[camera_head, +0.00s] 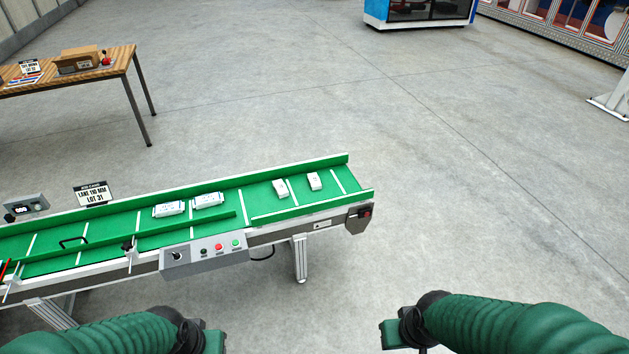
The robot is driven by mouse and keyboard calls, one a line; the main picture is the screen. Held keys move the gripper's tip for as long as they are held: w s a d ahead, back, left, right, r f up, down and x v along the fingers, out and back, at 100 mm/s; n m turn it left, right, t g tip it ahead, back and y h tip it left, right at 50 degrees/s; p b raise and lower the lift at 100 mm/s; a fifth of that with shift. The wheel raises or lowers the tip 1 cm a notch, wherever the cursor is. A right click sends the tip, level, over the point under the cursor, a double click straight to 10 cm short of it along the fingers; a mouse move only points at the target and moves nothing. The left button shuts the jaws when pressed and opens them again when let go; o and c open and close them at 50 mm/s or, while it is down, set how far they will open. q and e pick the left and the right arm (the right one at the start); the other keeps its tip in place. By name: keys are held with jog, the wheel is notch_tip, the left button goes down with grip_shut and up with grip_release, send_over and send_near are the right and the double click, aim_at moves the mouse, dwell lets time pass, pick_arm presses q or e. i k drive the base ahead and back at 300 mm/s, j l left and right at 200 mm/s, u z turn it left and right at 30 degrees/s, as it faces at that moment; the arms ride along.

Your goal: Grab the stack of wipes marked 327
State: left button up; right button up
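Several small white packs lie on the green belt of a conveyor (110,223). Two wider white packs (168,209) (208,200) lie close together near the belt's middle. Two smaller packs (280,188) (314,181) stand nearer its right end. Marks on the packs are too small to read, so I cannot tell which bears 327. My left gripper (213,343) and my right gripper (390,335) show only in part at the bottom edge, in front of the conveyor and apart from it. Their fingers are not clearly visible.
A control box (205,254) with buttons juts from the conveyor's near side. A sign (93,194) reading LOT 31 stands behind the belt. A wooden table (110,65) with a cardboard box (80,60) is at upper left. Floor right of the conveyor is clear.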

aim_at(313, 180)
jog(key=u, duration=0.7)
jog(key=i+l+u, duration=0.35)
jog(key=l+u, duration=0.2)
jog(key=i+l+u, duration=0.25)
jog(key=l, duration=0.2)
jog(key=l+u, duration=0.55)
jog(key=l, duration=0.25)
jog(key=i+l, duration=0.1)
jog(key=l, duration=0.7)
jog(key=i+l+u, duration=0.1)
jog(key=l, duration=1.55)
jog(key=i+u, duration=0.05)
jog(key=i, duration=0.05)
